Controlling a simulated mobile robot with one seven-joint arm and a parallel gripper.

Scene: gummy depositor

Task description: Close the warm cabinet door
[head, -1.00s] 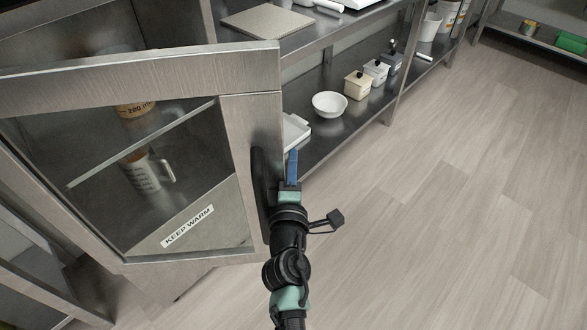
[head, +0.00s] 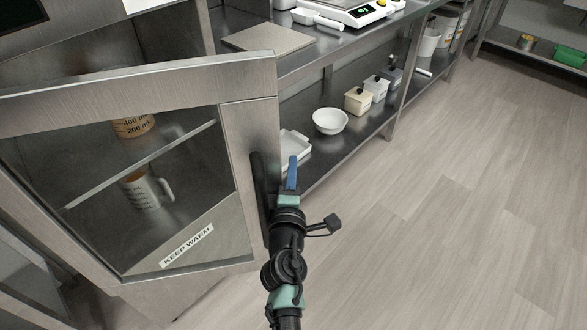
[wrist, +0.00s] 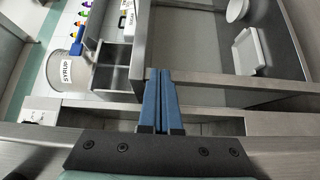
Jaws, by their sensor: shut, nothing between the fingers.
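The warm cabinet door (head: 247,160) stands open in the head view, a steel frame around a glass pane with a "KEEP WARM" label (head: 187,246). Its dark vertical handle (head: 259,195) is on the right side of the frame. My gripper (head: 292,172) is shut and empty, its blue fingers just right of the handle and the door's free edge; whether it touches the door I cannot tell. In the wrist view the shut blue fingers (wrist: 160,90) point away from the camera, with steel edges around them. Measuring jugs (head: 146,190) show through the glass.
A steel shelf unit (head: 335,150) behind the door holds a white bowl (head: 330,121), a white tray (head: 294,147) and several small containers. A scale (head: 350,10) is on top. The floor (head: 450,220) at right is clear. A syrup pot (wrist: 66,70) shows in the wrist view.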

